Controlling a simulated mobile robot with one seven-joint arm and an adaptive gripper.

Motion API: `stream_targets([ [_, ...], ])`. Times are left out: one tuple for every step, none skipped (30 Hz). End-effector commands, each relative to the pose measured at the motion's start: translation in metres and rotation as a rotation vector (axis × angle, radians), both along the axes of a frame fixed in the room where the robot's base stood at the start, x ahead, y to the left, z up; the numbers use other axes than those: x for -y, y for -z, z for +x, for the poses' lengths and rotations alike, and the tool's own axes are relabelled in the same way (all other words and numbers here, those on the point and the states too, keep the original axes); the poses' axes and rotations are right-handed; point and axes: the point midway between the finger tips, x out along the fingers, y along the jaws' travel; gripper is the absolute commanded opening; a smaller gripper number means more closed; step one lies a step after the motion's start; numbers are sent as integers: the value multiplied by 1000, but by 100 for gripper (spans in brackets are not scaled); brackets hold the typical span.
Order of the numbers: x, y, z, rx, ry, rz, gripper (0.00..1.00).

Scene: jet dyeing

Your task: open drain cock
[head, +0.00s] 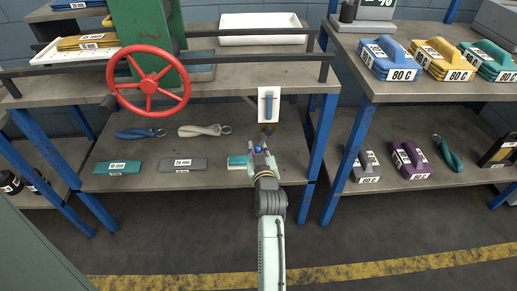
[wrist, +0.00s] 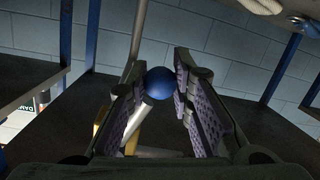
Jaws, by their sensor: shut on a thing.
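The drain cock's blue ball knob (wrist: 158,83) sits between the purple-padded fingers of my gripper (wrist: 160,95) in the wrist view, with a pale metal rod beside and below it. In the head view my gripper (head: 258,156) is at the front of the right end of the shelf bench, and the blue knob (head: 257,149) shows between its fingertips. My gripper is shut on the knob. A white plate (head: 268,95) with a blue lever picture hangs on the bench edge just above, with a brass part (head: 267,127) below it. The rest of the cock is largely hidden by my gripper.
A red handwheel (head: 150,83) stands out at the left. Lower-shelf items include a teal block (head: 238,162) just left of my gripper, pliers-like tools (head: 203,130) and a grey block (head: 183,164). Blue bench legs (head: 318,150) rise to the right. The floor in front is clear.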

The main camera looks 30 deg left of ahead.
Motion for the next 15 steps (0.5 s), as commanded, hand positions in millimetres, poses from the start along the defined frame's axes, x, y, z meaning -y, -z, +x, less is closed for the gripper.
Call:
stream_targets([
  [0, 0, 0, 8, 1, -11, 0],
  [0, 1, 0, 11, 1, -16, 0],
  [0, 1, 0, 15, 1, -22, 0],
  [0, 1, 0, 18, 1, -26, 0],
  [0, 1, 0, 20, 1, -29, 0],
  [0, 1, 0, 22, 1, -32, 0],
  [0, 1, 0, 24, 1, -33, 0],
  [0, 1, 0, 25, 1, -35, 0],
  [0, 1, 0, 25, 1, -36, 0],
  [0, 1, 0, 25, 1, -36, 0],
  [0, 1, 0, 25, 2, -36, 0],
  [0, 1, 0, 25, 2, -36, 0],
  [0, 1, 0, 25, 2, -36, 0],
  [0, 1, 0, 25, 2, -36, 0],
  [0, 1, 1, 25, 2, -36, 0],
])
